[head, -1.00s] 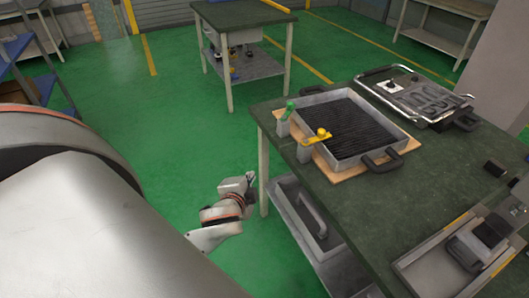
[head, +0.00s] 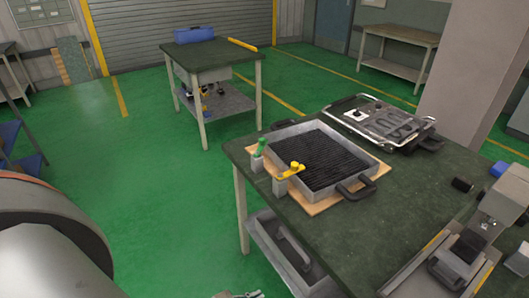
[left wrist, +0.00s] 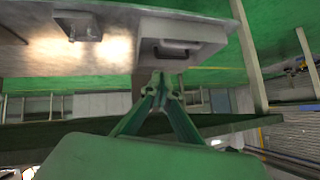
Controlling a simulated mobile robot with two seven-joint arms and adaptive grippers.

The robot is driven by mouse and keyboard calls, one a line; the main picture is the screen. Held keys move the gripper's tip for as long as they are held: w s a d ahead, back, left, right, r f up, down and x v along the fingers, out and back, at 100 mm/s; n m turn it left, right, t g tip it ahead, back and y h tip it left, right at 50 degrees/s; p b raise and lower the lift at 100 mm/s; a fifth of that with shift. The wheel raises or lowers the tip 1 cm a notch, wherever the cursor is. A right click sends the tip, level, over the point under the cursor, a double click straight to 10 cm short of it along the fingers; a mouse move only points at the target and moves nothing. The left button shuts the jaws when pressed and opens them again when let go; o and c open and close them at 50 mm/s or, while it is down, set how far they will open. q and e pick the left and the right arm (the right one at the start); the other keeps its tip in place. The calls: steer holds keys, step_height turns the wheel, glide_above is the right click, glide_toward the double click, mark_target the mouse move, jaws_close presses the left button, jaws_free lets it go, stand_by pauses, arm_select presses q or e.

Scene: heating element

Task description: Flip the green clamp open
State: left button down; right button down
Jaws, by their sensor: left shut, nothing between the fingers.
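The green clamp (head: 260,148) stands at the left corner of a grey ribbed heating tray (head: 370,160) on the dark table. Its green handle points upward from a small grey block. A yellow clamp (head: 292,170) sits nearer me on the same side, its lever lying low toward the tray's rim. Only the tip of my left gripper (head: 240,294) shows at the bottom edge of the head view, low beside the table and well away from the green clamp. In the left wrist view its fingers (left wrist: 163,82) come together, empty. I cannot make out the green clamp there.
The tray rests on a wooden board (head: 318,208) with black handles at its sides. A metal lid-like panel (head: 375,125) lies behind it. A grey fixture (head: 432,264) occupies the table's right part. A lower shelf box (head: 270,243) sits under the table edge. Green floor is open at left.

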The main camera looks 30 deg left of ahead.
arm_select(q)
steer(key=shift+s+d+f+n+t+h, duration=0.25)
steer(key=shift+d+f+h, duration=0.1)
steer(key=shift+d+f, duration=0.25)
steer(key=shift+s+d+f+n+t+h, duration=0.15)
steer(key=shift+s+d+f+n+h, duration=0.15)
steer(key=shift+d, duration=0.35)
steer(key=shift+a, duration=0.15)
